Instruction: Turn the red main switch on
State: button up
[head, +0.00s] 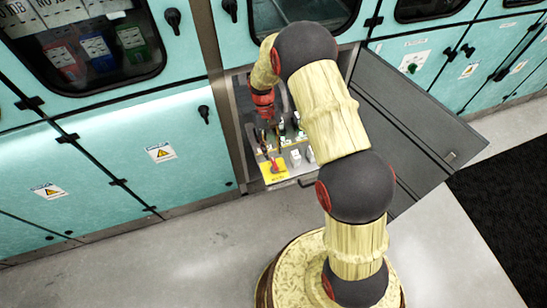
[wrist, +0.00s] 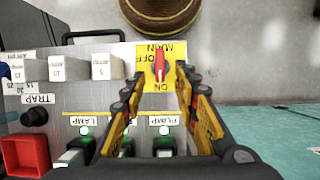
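The red main switch (wrist: 159,66) is a narrow red handle on a yellow plate (wrist: 146,80) marked MAIN, OFF and ON. In the wrist view its handle lies roughly up and down the picture, with ON below it and OFF to its left; I cannot tell which end is the pointer. In the head view the red switch (head: 275,168) and yellow plate (head: 270,179) sit at the panel's near left corner. My gripper (wrist: 156,82) is open, its two fingers apart on either side of the line to the switch, with nothing visible between them.
An open grey door (head: 410,125) stands right of my arm. Teal cabinets (head: 110,170) flank the module.

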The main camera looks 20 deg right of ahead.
jog(key=v, duration=0.6)
jog(key=shift+r, duration=0.15)
jog(key=shift+w, duration=0.15)
notch_tip(320, 180, up, 15)
jog(key=t, duration=0.3)
send_over(273, 160)
jog(key=s, duration=0.8)
jog(key=s+r+t, duration=0.7)
jog(key=s+r, duration=0.7)
jog(key=r, duration=0.3)
jog(key=shift+s, duration=0.15)
jog(key=shift+d, duration=0.1)
jog(key=shift+c, duration=0.6)
